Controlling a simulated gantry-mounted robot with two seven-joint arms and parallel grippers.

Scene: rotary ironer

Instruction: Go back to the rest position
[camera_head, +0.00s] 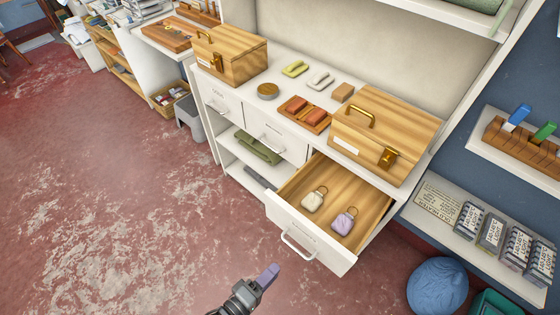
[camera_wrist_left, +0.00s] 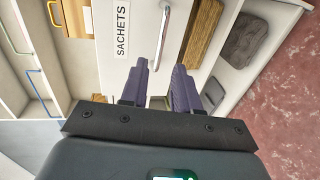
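My left gripper (camera_head: 270,272) is at the bottom middle of the head view, in front of and below the pulled-out drawer (camera_head: 318,246). In the left wrist view its two purple fingers (camera_wrist_left: 168,80) stand apart with a gap and nothing between them. The drawer's handle (camera_head: 297,245) appears clear of the fingers; it also shows ahead of them in the wrist view (camera_wrist_left: 167,35), beside the label SACHETS (camera_wrist_left: 122,33). A cream sachet (camera_head: 314,199) and a lilac sachet (camera_head: 344,222) lie in the open drawer. My right gripper is not in view.
Wooden boxes (camera_head: 388,128) (camera_head: 231,56) stand on the white cabinet top. A folded green cloth (camera_head: 258,147) lies on a shelf below. A blue yarn ball (camera_head: 437,285) is at the lower right. The red floor at left is mostly clear.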

